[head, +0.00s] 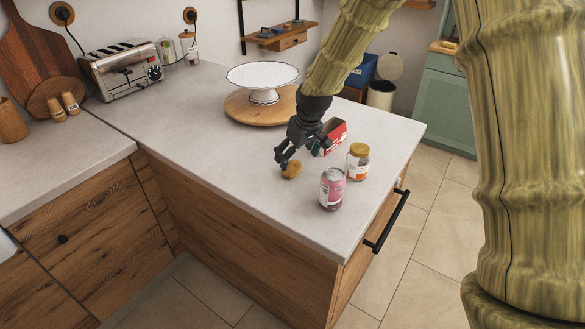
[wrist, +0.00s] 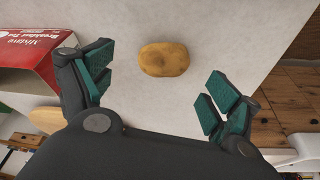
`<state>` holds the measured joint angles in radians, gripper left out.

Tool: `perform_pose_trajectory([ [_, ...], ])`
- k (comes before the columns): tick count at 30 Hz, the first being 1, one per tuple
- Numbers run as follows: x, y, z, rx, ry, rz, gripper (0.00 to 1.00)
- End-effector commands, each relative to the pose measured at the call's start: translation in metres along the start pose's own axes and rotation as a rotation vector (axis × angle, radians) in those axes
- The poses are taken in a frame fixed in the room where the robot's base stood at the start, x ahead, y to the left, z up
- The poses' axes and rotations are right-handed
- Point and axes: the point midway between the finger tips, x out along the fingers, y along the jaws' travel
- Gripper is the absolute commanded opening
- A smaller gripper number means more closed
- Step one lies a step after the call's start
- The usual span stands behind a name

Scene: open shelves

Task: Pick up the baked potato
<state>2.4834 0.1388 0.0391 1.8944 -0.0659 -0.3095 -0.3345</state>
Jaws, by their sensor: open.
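The baked potato (head: 291,170) is a small brown lump lying on the light grey counter near its front edge. In the wrist view the potato (wrist: 164,59) lies on the bare counter, ahead of and between the finger pads. My gripper (head: 282,160) is open and empty, just above the potato and slightly to its left in the head view. In the wrist view its green-padded fingers (wrist: 160,88) are spread wide, with the potato a little beyond the tips. I cannot tell whether a finger touches it.
A red box (head: 334,135) stands close behind my gripper; it also shows at left in the wrist view (wrist: 38,45). A jar (head: 357,162) and a pink can (head: 332,189) stand to the right. A white cake stand (head: 262,76) is behind. The counter left of the potato is clear.

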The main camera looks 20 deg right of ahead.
Motion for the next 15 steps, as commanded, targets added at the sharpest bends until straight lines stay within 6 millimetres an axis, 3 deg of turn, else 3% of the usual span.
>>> perform_pose_trajectory([
  [5, 0.008, -0.002, 0.0, 0.0, -0.002, -0.001, 0.9],
  [15, 0.041, -0.005, 0.002, 0.001, -0.002, -0.001, 0.9],
])
